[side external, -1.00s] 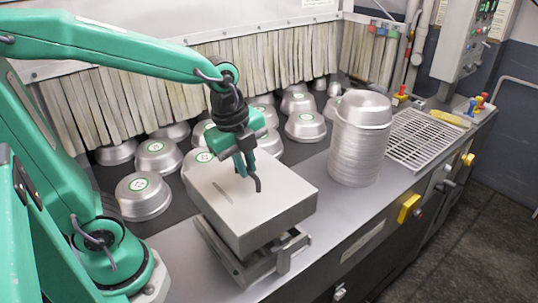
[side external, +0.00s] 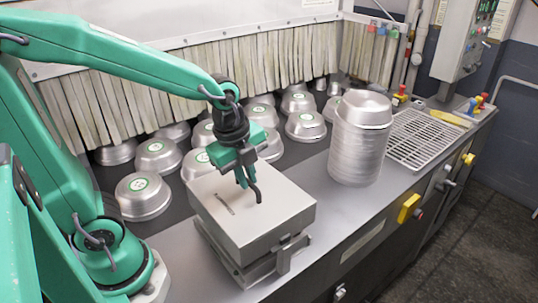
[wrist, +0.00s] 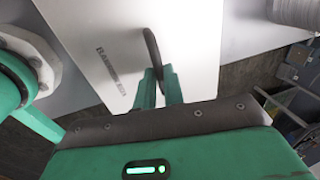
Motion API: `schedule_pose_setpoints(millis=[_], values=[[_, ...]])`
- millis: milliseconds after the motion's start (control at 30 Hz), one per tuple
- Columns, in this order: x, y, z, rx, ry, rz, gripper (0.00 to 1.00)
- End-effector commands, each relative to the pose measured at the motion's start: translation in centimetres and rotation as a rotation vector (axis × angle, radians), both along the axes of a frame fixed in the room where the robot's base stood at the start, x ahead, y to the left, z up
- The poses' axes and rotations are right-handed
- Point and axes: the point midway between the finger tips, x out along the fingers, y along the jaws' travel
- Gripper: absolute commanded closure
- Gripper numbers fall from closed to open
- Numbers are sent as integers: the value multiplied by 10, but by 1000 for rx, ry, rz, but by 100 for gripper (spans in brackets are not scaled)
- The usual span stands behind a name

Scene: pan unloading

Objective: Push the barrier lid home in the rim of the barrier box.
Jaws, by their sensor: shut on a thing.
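The barrier lid (side external: 280,208) is a pale grey, thick square slab with a dark curved handle (side external: 257,190) on top. My gripper (side external: 248,180) is shut on this handle from above. The barrier box (side external: 284,262) is below the lid, and its metal rim shows along the front and right sides. The lid lies low over the rim; whether it is fully seated all round cannot be told. In the wrist view my fingers (wrist: 160,88) close around the handle (wrist: 152,48) above the flat lid top (wrist: 195,45), which carries small dark lettering.
Several round metal pans (side external: 143,195) with green marks stand upside down behind the lid. A tall stack of pans (side external: 360,140) stands to the right, with a wire grate (side external: 424,138) beyond. Bare bench (side external: 335,215) lies right of the box; a strip curtain (side external: 250,62) closes the back.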

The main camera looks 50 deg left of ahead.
Motion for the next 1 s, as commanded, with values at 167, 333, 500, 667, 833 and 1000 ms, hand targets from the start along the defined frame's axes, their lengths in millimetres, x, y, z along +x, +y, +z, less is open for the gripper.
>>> schedule_pose_setpoints(millis=[167,333,500,667,833,1000], values=[[0,0,-5,0,-2,0,100],[0,0,-11,0,-2,0,100],[0,0,-17,0,-1,0,100],[0,0,-23,0,-2,0,100],[1,0,-29,0,-2,0,100],[1,0,-35,0,-1,0,100]])
